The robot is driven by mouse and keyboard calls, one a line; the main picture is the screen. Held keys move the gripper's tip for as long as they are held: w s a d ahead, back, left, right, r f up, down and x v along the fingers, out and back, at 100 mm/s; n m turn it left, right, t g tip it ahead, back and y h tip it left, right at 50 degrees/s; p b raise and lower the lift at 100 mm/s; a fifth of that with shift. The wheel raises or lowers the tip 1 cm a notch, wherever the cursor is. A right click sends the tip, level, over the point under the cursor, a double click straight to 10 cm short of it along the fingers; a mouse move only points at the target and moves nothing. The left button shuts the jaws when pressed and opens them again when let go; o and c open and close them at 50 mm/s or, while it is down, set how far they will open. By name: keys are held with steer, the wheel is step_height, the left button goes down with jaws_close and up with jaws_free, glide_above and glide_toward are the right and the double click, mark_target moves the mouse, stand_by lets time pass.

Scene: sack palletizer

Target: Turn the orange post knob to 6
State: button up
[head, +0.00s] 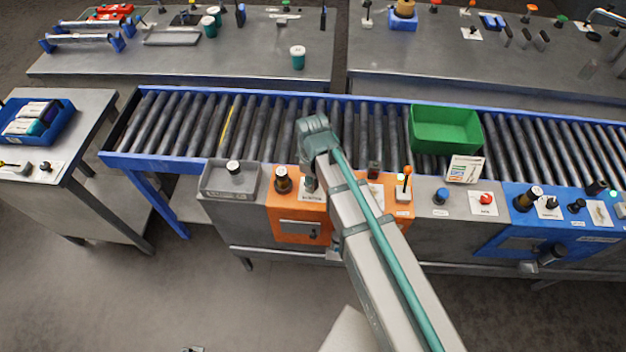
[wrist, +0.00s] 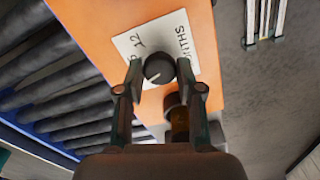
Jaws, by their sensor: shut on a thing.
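The orange panel (head: 300,233) is part of the grey console in front of the conveyor. In the wrist view a round black knob (wrist: 158,64) with a white pointer line stands on a white label plate (wrist: 128,43) on the orange surface. The label shows "12" and letters ending in "NTHS"; the other marks are hidden, and I cannot see a 6. My gripper (wrist: 160,75) is shut on this knob, one finger on each side.
A dark knob on an amber-brown base (head: 283,180) stands close to the left of my gripper. To the right are an orange-topped lever (head: 406,180) and a blue button (head: 441,195). A green crate (head: 446,145) sits on the roller conveyor (head: 180,125) behind.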

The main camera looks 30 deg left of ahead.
steer(key=shift+m, duration=0.3)
steer(key=m, duration=0.3)
steer(key=shift+b, duration=0.35)
steer(key=shift+m, duration=2)
steer(key=o, duration=1.1)
steer(key=shift+o, duration=0.2)
step_height(320, 180, up, 12)
steer(key=shift+b, duration=0.3)
